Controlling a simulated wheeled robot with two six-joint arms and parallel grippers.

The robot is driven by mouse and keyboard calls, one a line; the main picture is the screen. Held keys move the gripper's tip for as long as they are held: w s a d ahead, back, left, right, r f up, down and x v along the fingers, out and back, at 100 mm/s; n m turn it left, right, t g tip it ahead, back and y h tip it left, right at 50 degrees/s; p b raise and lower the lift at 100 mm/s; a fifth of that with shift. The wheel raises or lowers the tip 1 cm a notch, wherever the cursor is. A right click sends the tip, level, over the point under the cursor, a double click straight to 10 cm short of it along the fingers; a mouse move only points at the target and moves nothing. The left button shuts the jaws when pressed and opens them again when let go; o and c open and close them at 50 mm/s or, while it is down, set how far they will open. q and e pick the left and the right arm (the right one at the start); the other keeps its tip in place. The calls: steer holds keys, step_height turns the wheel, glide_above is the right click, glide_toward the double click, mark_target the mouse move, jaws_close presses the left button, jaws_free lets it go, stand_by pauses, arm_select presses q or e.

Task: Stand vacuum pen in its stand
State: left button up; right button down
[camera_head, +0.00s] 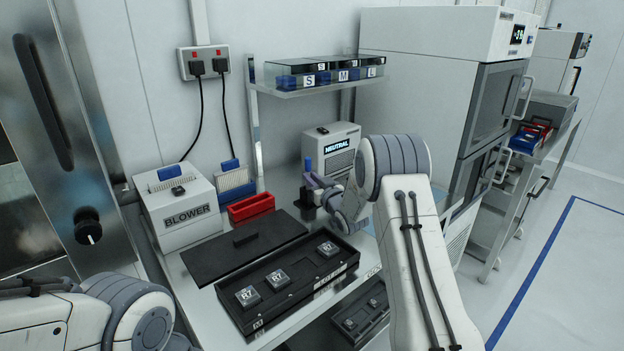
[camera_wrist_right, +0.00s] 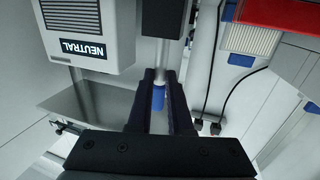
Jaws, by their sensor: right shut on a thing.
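My right gripper (camera_head: 314,182) is beside the ioniser-like grey box, at the back of the bench. In the right wrist view its two black fingers (camera_wrist_right: 160,98) are shut on the vacuum pen, whose blue end (camera_wrist_right: 158,99) shows between them. The pen's pale shaft (camera_wrist_right: 164,57) runs on toward a dark block, the stand (camera_wrist_right: 163,17). I cannot tell whether the shaft is inside the stand. My left gripper is out of view.
The grey box marked NEUTRAL (camera_head: 335,146) stands close behind the right gripper. A red bin (camera_head: 251,207), the BLOWER box (camera_head: 178,207) and a black tray (camera_head: 317,279) with chips stand on the bench. A shelf (camera_head: 318,88) hangs above.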

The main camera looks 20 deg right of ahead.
mark_target(309, 167)
steer(key=shift+f+b, duration=0.65)
steer(key=shift+f, duration=0.15)
steer(key=c, duration=0.8)
jaws_free()
steer(key=shift+o, duration=0.2)
step_height(309, 167, up, 5)
steer(key=shift+f, duration=0.2)
steer(key=s+d+r, duration=0.6)
steer(key=s+d, duration=0.2)
steer(key=shift+s+r, duration=0.25)
steer(key=shift+s, duration=0.05)
steer(key=shift+a, duration=0.1)
